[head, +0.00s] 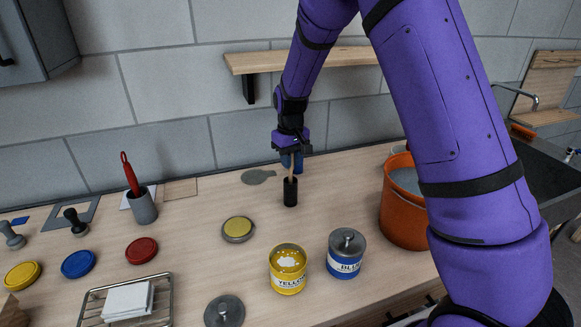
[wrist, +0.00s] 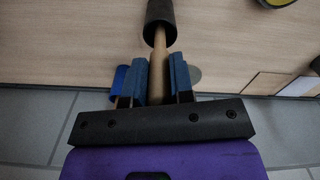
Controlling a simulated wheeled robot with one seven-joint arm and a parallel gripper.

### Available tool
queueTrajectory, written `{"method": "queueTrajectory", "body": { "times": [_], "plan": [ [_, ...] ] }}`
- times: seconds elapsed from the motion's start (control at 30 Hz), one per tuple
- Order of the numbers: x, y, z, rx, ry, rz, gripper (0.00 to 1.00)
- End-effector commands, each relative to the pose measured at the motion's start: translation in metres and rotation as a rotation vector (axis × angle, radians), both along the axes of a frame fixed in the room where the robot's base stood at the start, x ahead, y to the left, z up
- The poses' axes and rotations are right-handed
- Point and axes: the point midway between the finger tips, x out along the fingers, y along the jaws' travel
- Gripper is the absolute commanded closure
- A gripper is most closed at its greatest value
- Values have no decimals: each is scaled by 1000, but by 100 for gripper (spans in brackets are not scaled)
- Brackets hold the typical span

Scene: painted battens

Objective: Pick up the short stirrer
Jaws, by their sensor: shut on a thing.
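The short stirrer is a pale wooden stick (head: 291,172) standing upright in a small black holder (head: 290,192) on the counter. My gripper (head: 291,162) is above the holder and shut on the stick's upper part. In the wrist view the stick (wrist: 159,42) runs between the blue finger pads of my gripper (wrist: 160,72). Its far end goes into the dark holder (wrist: 160,22), so its lower part is hidden.
An orange bucket (head: 398,215) stands to the right. An open yellow can (head: 288,277) and a lidded blue can (head: 345,262) stand in front. A grey pot (head: 143,207) with a red-handled tool (head: 130,174) is at left. A wooden shelf (head: 250,63) is on the wall above.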

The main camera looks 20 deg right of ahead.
Motion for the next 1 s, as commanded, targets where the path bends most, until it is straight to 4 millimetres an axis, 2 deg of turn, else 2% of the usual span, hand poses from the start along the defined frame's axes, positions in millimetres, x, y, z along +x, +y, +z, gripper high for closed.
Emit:
{"method": "queueTrajectory", "body": {
  "times": [0.17,0.37,0.67,1.0],
  "plan": [
    [0,0,7,1,-2,0,100],
    [1,0,31,1,-3,0,100],
    [1,0,92,2,-6,0,100],
    [1,0,174,1,-5,0,100]
  ]
}}
